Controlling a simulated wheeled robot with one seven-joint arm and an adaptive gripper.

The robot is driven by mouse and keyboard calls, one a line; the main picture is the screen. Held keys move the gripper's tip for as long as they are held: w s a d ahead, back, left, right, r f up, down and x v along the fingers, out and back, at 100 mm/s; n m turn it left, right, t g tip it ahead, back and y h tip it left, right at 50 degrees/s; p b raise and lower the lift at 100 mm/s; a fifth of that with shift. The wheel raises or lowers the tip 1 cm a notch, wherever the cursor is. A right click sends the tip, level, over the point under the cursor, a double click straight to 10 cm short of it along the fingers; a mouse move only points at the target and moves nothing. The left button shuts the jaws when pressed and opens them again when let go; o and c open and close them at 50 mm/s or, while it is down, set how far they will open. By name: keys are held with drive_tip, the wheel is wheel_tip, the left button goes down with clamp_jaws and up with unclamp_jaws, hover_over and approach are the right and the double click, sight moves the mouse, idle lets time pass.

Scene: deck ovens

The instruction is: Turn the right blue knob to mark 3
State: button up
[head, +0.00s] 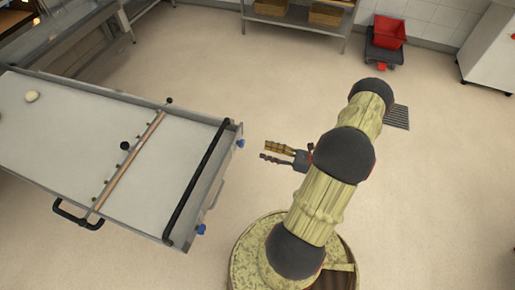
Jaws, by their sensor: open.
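Two small blue knobs are on the right end of a long pale-topped unit in the head view. The blue knob farther right (241,143) is at the upper corner of that end. The other blue knob (201,229) is at the lower corner. Their marks are too small to read. My gripper (265,152) is open and empty, its fingers pointing left at the farther-right knob. A small gap shows between the fingertips and that knob in the picture; depth is hard to judge.
A black handle (75,217) sticks out in front. A red bin (389,32) and shelf (295,15) stand at the back. Floor around is clear.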

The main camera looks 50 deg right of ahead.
drive_tip(key=shift+v, duration=1.1)
